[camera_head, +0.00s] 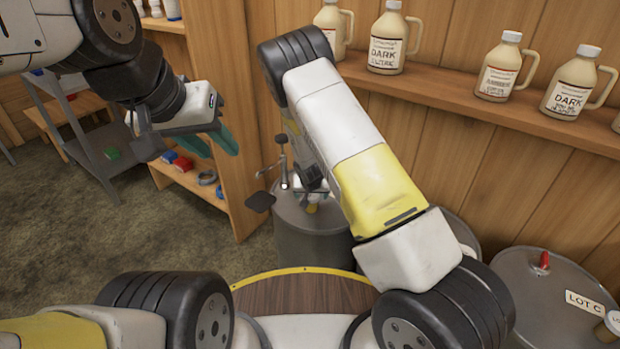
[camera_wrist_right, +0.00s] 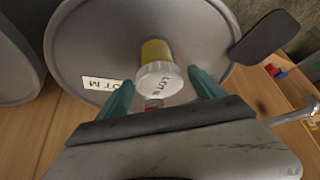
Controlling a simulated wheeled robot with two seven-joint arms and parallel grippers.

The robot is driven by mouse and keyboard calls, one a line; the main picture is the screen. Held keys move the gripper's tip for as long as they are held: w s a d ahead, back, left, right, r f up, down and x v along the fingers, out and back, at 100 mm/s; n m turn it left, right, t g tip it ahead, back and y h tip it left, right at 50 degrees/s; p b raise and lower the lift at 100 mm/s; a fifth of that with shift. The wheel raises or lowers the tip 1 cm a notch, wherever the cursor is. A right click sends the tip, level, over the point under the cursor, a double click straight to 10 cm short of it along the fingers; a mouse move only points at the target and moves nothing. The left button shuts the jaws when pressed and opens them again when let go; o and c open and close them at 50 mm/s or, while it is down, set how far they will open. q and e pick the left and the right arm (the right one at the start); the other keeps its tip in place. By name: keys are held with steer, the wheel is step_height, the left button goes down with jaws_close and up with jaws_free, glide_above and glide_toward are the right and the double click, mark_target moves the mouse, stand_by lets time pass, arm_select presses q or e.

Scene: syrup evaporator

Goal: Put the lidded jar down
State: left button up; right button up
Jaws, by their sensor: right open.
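The lidded jar (camera_wrist_right: 155,52) has an amber body and a white lid with lettering that faces the right wrist camera. It appears to stand on the grey top of a drum (camera_wrist_right: 95,40) labelled LOT M. My right gripper (camera_wrist_right: 162,84) is open, with one teal finger on each side of the jar and visible gaps between. In the head view the jar is small and partly hidden below my right gripper (camera_head: 310,182), over the same drum (camera_head: 308,240). My left gripper (camera_head: 208,142) hangs in the air at left, with no object visible in it; its finger gap is unclear.
A dark paddle-shaped plate (camera_wrist_right: 265,37) juts out beside the drum. A wooden shelf (camera_head: 480,105) with several syrup jugs runs along the wall. A drum labelled LOT C (camera_head: 535,290) stands at right. A grey rack (camera_head: 90,140) stands at left; open floor lies before it.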

steer(key=s+d+r+y, duration=0.15)
steer(key=s+r, duration=0.35)
steer(key=r, duration=0.6)
steer(key=s+d+r, duration=0.3)
steer(key=s+r, duration=0.3)
steer(key=r, duration=0.4)
steer(key=s+d+r+y, duration=0.15)
steer(key=s+r, duration=0.35)
steer(key=r, duration=0.6)
steer(key=s+d+r, duration=0.3)
steer(key=s+r, duration=0.2)
steer(key=s, duration=0.4)
steer(key=s+d+r+n, duration=0.1)
steer(key=s+d+r, duration=0.1)
steer(key=s+r, duration=0.3)
steer(key=s, duration=0.4)
steer(key=shift+s+d+h, duration=0.15)
steer(key=shift+d+h, duration=0.15)
steer(key=shift+d, duration=0.1)
